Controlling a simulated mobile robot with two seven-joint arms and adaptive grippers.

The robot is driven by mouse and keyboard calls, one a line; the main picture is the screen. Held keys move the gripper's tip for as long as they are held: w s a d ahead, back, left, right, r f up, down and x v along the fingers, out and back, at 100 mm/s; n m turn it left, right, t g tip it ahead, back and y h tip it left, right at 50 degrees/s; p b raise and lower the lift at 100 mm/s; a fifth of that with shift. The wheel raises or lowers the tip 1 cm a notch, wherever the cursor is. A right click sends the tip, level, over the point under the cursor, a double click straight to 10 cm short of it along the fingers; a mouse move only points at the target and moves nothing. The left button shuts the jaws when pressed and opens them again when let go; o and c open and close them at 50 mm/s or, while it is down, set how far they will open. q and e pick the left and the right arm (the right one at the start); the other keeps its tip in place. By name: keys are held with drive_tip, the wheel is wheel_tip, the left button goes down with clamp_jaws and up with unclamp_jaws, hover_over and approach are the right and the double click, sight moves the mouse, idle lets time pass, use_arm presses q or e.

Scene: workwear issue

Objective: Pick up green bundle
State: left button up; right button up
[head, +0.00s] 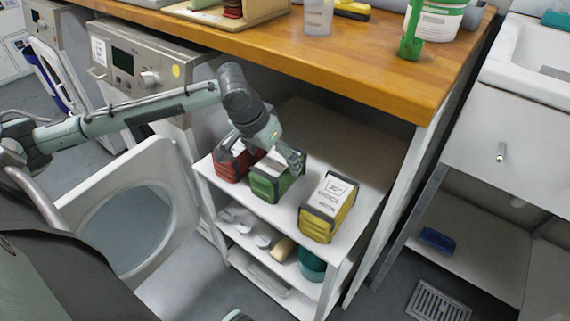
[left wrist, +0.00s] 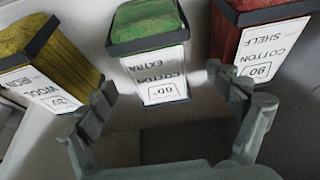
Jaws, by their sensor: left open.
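The green bundle (head: 272,189) stands on the top board of the white shelf unit, between a red bundle (head: 232,163) and a yellow bundle (head: 328,208). It has a dark band and a white label. My left gripper (head: 272,160) is open just above the green bundle and hides part of its top. In the left wrist view the green bundle (left wrist: 147,24) lies ahead of the spread fingers (left wrist: 165,95), its label facing the gap. The fingers appear apart from it. My right gripper is not in view.
A wooden worktop (head: 340,65) overhangs behind the shelf unit (head: 370,195). An open washer door (head: 130,215) stands left of it. In the left wrist view the yellow bundle (left wrist: 55,60) and red bundle (left wrist: 262,40) flank the green one, with narrow gaps.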

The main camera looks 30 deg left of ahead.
use_arm(q)
drive_tip(key=shift+w+f, duration=0.15)
drive_tip(key=shift+f, duration=0.45)
drive_tip(key=x, duration=0.4)
drive_tip(key=shift+w+d+f+b, duration=0.1)
drive_tip(key=shift+w+b, duration=0.3)
drive_tip(key=shift+w+f, duration=0.15)
drive_tip(key=shift+f, duration=0.15)
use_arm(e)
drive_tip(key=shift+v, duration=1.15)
use_arm(q)
drive_tip(key=shift+c, duration=0.2)
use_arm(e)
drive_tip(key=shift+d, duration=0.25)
use_arm(q)
drive_tip(key=c, duration=1.4)
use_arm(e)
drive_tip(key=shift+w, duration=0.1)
